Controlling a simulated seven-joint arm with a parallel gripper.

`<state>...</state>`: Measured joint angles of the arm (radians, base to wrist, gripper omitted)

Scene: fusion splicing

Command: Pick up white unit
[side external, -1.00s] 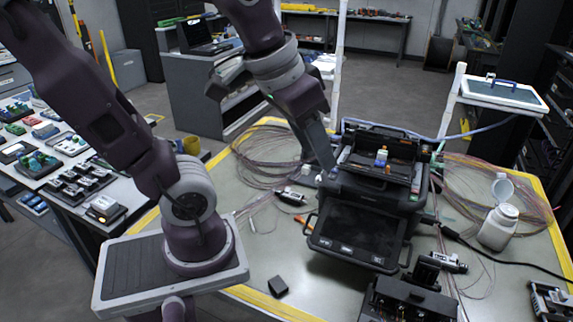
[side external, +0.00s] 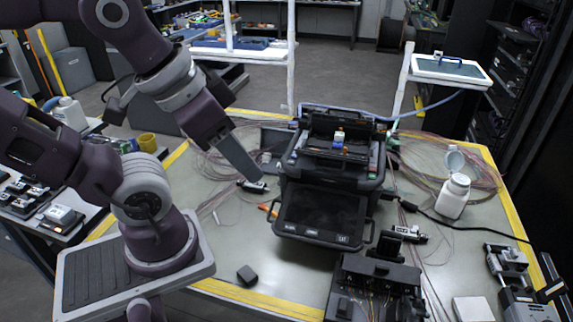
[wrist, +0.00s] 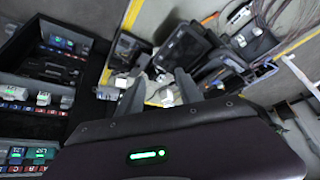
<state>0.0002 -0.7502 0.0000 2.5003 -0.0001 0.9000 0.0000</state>
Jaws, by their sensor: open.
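My gripper (side external: 253,174) is in the air to the left of the black fusion splicer (side external: 320,212). In the wrist view its two dark fingers (wrist: 161,92) are apart, and no held object shows between them. I cannot tell for certain which thing is the white unit. A flat white block (side external: 473,308) lies at the near right of the bench, partly cut off by the frame. A white-topped unit (side external: 60,216) sits on the left table. Small white items (wrist: 167,98) show beyond the fingers in the wrist view, too small to identify.
Loose fibre coils (side external: 455,160) and cables cross the bench. A black device (side external: 372,290) stands in front.

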